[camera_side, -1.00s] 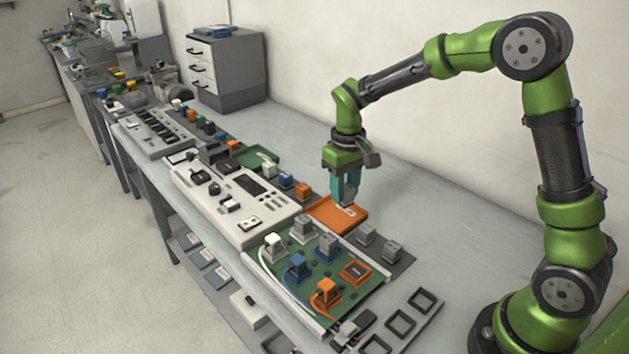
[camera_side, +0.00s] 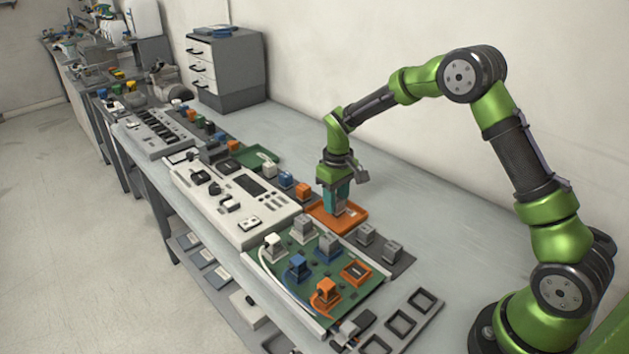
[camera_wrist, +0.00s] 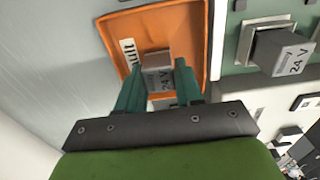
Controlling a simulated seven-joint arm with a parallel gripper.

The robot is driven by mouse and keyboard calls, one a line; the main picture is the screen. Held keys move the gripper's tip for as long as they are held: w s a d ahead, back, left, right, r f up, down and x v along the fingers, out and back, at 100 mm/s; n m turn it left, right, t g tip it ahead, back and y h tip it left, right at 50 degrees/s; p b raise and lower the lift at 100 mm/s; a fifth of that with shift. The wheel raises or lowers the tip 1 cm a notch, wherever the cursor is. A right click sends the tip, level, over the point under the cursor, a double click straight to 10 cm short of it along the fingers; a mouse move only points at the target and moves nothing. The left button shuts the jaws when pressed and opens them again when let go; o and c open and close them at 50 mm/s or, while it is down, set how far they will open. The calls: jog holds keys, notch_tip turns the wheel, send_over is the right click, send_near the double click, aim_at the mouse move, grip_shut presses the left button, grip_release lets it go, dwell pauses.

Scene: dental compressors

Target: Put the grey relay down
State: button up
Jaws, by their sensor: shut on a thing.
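My gripper (camera_side: 336,203) is low over the orange tray (camera_side: 322,226), with its teal fingers pointing down into it. In the wrist view the fingers (camera_wrist: 158,76) are shut on the grey relay (camera_wrist: 160,80), marked "24 V". The relay is over the floor of the orange tray (camera_wrist: 184,22), inside its rim. I cannot tell whether its underside touches the tray floor. In the side view the fingers mostly hide the relay.
The green board (camera_side: 305,272) with grey, white, blue and orange relays is just in front of the tray. A grey relay (camera_wrist: 280,50) on it shows right of the tray in the wrist view. Loose grey blocks (camera_side: 392,250) lie nearby. The bench behind (camera_side: 420,205) is clear.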

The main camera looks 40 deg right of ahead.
jog(key=shift+f, duration=0.4)
jog(key=shift+f, duration=0.1)
jog(key=o, duration=1)
jog(key=s+a+r+t, duration=0.1)
jog(key=s+r, duration=0.2)
jog(key=r, duration=0.7)
jog(key=s+a+r+t, duration=0.1)
jog(key=s+r, duration=0.1)
jog(key=r, duration=0.7)
jog(key=s+a+r+m+t, duration=0.1)
jog(key=s, duration=0.5)
jog(key=s+a+r+m+t+y, duration=0.1)
jog(key=s+a+t, duration=0.1)
jog(key=s, duration=0.5)
jog(key=s+a+r+m+t+y, duration=0.1)
jog(key=s+m+t, duration=0.1)
jog(key=s, duration=0.4)
jog(key=shift+s+a+r, duration=0.3)
jog(key=shift+a, duration=0.1)
